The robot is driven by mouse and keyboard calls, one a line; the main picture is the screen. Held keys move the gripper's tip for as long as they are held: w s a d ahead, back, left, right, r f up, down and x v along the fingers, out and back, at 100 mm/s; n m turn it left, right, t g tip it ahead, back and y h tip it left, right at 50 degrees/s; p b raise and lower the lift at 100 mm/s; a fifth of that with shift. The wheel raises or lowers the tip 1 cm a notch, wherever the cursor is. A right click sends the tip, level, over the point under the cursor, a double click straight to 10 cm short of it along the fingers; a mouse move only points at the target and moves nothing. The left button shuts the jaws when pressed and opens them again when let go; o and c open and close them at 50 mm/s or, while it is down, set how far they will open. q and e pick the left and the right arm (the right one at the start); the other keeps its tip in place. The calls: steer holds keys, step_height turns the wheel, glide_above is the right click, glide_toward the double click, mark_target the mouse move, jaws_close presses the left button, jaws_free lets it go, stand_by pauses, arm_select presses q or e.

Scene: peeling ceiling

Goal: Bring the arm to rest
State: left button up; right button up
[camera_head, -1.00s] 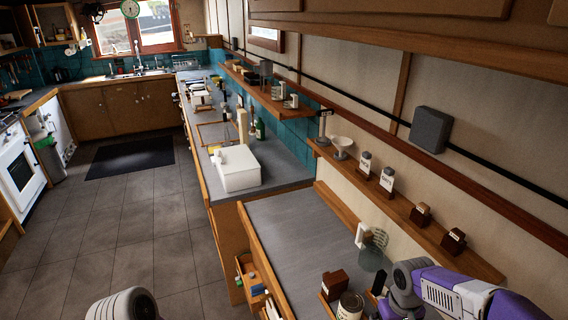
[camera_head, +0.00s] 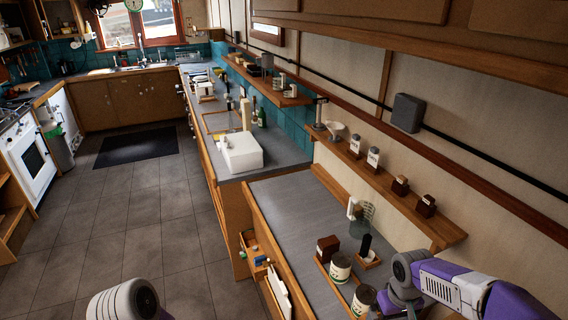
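My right arm, purple and grey, comes in at the bottom right over the near end of the grey counter (camera_head: 290,208). Its gripper is not in the picture. A rounded grey and white part of my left arm shows at the bottom edge, left of the middle, above the floor; its gripper is out of view too. Neither arm visibly holds anything.
Canisters (camera_head: 340,266), a dark brown box (camera_head: 327,248) and a glass jug (camera_head: 361,218) stand on the near counter by my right arm. A wall shelf (camera_head: 400,199) holds jars above. A white box (camera_head: 241,152) sits farther back. The floor (camera_head: 130,215) at left is open.

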steer(key=a+f+y+b, duration=0.1)
steer(key=a+f+b, duration=0.1)
steer(key=a+f, duration=0.35)
steer(key=a+f+y+b, duration=0.1)
steer(key=a+f, duration=0.1)
steer(key=f, duration=0.7)
arm_select(q)
step_height(320, 180, down, 10)
steer(key=b, duration=0.7)
steer(key=shift+w+f, duration=0.15)
arm_select(e)
steer(key=s+a+f+m, duration=0.1)
steer(key=s+a+f, duration=0.2)
steer(key=f, duration=0.4)
steer(key=s+a+f+m+y, duration=0.1)
steer(key=s+a+f, duration=0.2)
steer(key=s+f, duration=0.3)
steer(key=s+a+f+m+y, duration=0.1)
steer(key=s+a+f+m, duration=0.1)
steer(key=f, duration=0.7)
steer(key=s+a, duration=0.1)
steer(key=s, duration=0.1)
steer(key=shift+s+t, duration=0.3)
steer(key=shift+s, duration=0.05)
